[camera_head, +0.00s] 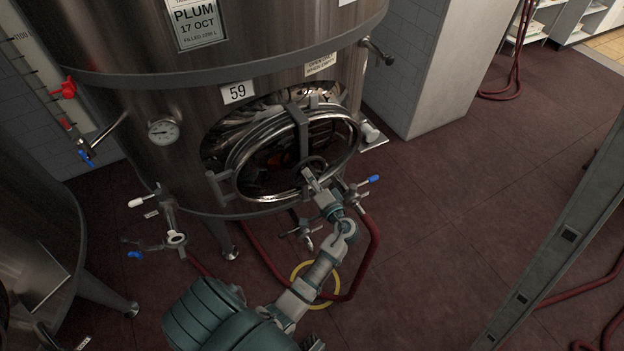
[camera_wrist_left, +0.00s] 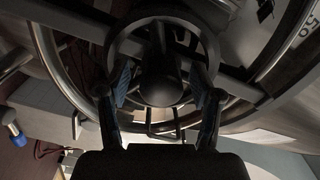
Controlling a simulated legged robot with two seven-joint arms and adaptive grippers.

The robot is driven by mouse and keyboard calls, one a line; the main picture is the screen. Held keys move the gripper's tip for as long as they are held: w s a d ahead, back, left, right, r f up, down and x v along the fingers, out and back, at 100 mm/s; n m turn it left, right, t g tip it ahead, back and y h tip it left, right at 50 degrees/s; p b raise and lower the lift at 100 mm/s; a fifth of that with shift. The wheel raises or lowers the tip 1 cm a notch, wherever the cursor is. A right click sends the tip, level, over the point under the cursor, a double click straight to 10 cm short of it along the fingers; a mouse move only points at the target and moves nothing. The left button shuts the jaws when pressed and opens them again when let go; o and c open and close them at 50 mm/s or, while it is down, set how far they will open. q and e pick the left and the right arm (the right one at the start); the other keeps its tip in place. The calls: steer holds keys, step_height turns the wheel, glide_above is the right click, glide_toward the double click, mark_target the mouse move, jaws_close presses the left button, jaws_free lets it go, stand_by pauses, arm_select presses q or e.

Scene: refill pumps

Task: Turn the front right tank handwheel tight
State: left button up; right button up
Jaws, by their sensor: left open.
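The tank labelled 59 (camera_head: 185,115) stands at the upper left in the head view, with a round manway door (camera_head: 262,155) standing partly open of its mouth. The dark handwheel (camera_head: 318,163) is low on the front of this door. My left gripper (camera_head: 311,178) is at the handwheel. In the left wrist view the handwheel's ring and hub (camera_wrist_left: 160,84) fill the top middle. The left gripper's (camera_wrist_left: 160,98) fingers are apart, one on each side of the hub. I cannot tell whether they touch the wheel. My right gripper is not in view.
Valves with white (camera_head: 137,202) and blue (camera_head: 374,179) handles flank the manway. A red hose (camera_head: 374,250) loops below it beside a yellow ring (camera_head: 301,268) on the floor. A grey beam (camera_head: 560,230) crosses the right side. The floor right of the tank is mostly clear.

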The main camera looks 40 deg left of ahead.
arm_select(q)
steer(key=v, duration=1.2)
steer(key=shift+w, duration=0.15)
steer(key=shift+f, duration=0.15)
steer(key=d+f+m+t+h, duration=0.1)
steer(key=d+f+m+h, duration=0.2)
steer(key=f, duration=0.9)
steer(key=d+f+m+h, duration=0.25)
steer(key=f+h, duration=0.25)
steer(key=f, duration=0.7)
steer(key=s+d+f+m+g+h, duration=0.1)
steer(key=s+f+h, duration=0.1)
steer(key=s+f, duration=0.55)
steer(key=s+d+f+m+g+h, duration=0.15)
steer(key=s+f, duration=0.25)
steer(key=f, duration=0.7)
steer(key=s+f+n+g+h, duration=0.1)
steer(key=s+f, duration=0.3)
steer(key=s, duration=0.5)
steer(key=s+a+f+n+g+h, duration=0.1)
steer(key=s+f, duration=0.4)
steer(key=s, duration=0.5)
steer(key=s+a+f+n+g+h, duration=0.1)
steer(key=s+f, duration=0.4)
steer(key=s, duration=0.5)
steer(key=n+g+h, duration=0.1)
steer(key=n+h, duration=0.1)
steer(key=shift+n, duration=0.4)
